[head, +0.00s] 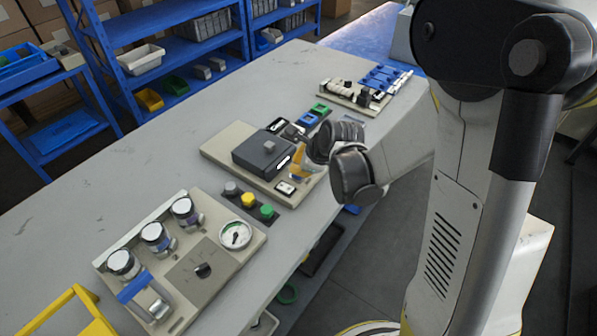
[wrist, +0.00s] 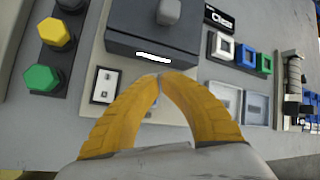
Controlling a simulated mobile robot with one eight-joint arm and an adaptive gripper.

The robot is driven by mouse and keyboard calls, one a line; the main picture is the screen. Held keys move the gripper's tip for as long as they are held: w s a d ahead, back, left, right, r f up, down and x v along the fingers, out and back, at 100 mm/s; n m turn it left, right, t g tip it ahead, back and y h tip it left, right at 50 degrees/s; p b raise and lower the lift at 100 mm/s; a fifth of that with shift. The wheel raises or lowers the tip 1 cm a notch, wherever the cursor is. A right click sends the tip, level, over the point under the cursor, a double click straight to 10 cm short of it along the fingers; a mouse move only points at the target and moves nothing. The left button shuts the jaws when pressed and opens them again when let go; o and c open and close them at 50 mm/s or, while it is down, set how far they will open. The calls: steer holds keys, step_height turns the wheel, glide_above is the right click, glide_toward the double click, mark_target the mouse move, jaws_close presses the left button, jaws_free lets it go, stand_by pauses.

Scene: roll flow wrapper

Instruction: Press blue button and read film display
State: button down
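A blue square button (head: 308,119) sits on the bench in the head view, between the dark box and the far fixture. In the wrist view the blue square button (wrist: 246,56) stands between a white-framed one (wrist: 222,46) and a green one (wrist: 265,63). A small black display (wrist: 218,18) with white marks lies above them; its characters are too small to read. My gripper (head: 300,174) is beside the dark box's front edge. In the wrist view its yellow fingertips (wrist: 159,77) meet with nothing between them, left of the blue button and apart from it.
The dark box (wrist: 150,36) with a grey knob and white slot stands on a beige plate. Yellow (head: 247,200) and green (head: 266,211) knobs stand nearby. The bench's far left is clear.

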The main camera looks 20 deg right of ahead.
steer(key=shift+r, duration=0.25)
steer(key=shift+r+p, duration=2)
steer(key=shift+r, duration=0.5)
steer(key=shift+s+r, duration=0.1)
steer(key=shift+r, duration=0.05)
steer(key=s+r+n+h, duration=0.1)
steer(key=s+r+n, duration=0.5)
steer(key=s+n, duration=0.4)
steer(key=s+r+n+h, duration=0.1)
steer(key=s+r+n, duration=0.5)
steer(key=s+n, duration=0.5)
steer(key=n, duration=0.2)
steer(key=shift+r+n, duration=0.3)
steer(key=shift+n, duration=0.1)
